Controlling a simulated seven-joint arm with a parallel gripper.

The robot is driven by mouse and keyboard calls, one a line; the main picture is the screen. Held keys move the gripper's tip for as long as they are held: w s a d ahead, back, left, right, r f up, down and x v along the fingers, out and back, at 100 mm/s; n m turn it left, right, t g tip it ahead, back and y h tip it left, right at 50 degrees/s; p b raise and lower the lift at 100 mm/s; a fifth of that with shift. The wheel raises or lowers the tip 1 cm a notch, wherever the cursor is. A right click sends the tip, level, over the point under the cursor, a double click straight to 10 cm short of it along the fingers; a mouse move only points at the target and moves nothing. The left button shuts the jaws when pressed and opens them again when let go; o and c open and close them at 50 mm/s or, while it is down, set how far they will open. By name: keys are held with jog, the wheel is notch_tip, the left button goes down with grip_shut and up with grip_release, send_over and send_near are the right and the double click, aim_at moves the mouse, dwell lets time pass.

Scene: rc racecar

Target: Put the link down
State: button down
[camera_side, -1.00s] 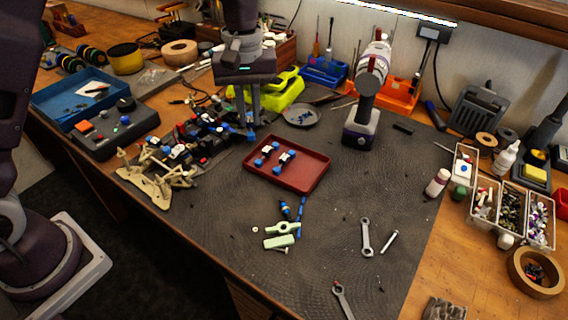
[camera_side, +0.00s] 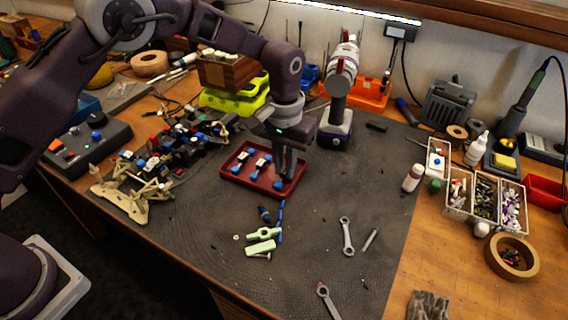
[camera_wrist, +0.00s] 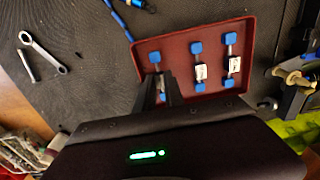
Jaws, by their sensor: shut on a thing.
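My gripper (camera_side: 280,177) is over the right end of the red tray (camera_side: 232,179), pointing down and shut on a link. The held link's blue end (camera_side: 278,185) shows at the fingertips. In the wrist view my fingers (camera_wrist: 160,88) close around the held link (camera_wrist: 155,57), which is low over or touching the tray floor; I cannot tell which. Two more links with blue ends and white labels lie side by side in the tray, the middle one (camera_wrist: 200,72) and the far one (camera_wrist: 231,62). My fingers hide the held link's middle.
The partly built car (camera_side: 180,150) and a beige frame (camera_side: 130,195) stand left of the tray. A drill (camera_side: 338,100) stands behind it to the right. Pale green parts (camera_side: 262,240) and wrenches (camera_side: 347,236) lie in front. The mat's right side is mostly clear.

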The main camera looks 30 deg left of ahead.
aim_at(284, 170)
jog(key=shift+f, duration=0.15)
jog(key=c, duration=1.7)
grip_release()
notch_tip(284, 170, up, 12)
jog(key=shift+r, duration=0.2)
